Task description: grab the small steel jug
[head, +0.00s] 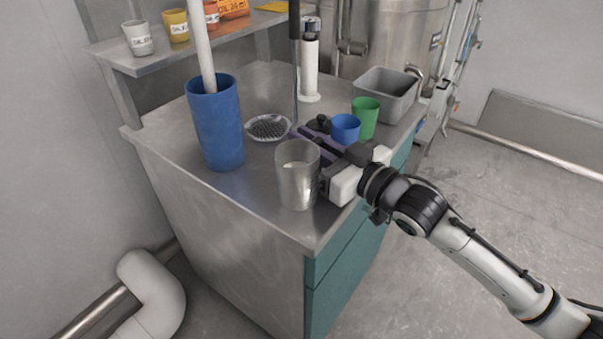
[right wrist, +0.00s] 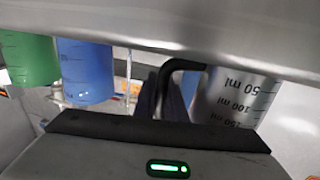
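The small steel jug (head: 298,178) stands upright near the front corner of the steel worktop. In the right wrist view its wall with black ml marks (right wrist: 236,98) shows at the right, with a black bent piece, apparently its handle, beside it. My right gripper (head: 338,168) is just right of the jug, at the handle side. Its two jaws look spread apart, with a gap between them. The jug hides part of the nearer jaw, and I cannot tell whether either finger touches it. My left gripper is not in view.
A tall blue container (head: 217,130) stands left of the jug, with a round dish (head: 268,127) behind. A blue cup (head: 345,128), green cup (head: 367,112) and grey bin (head: 388,92) stand beyond my right gripper.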

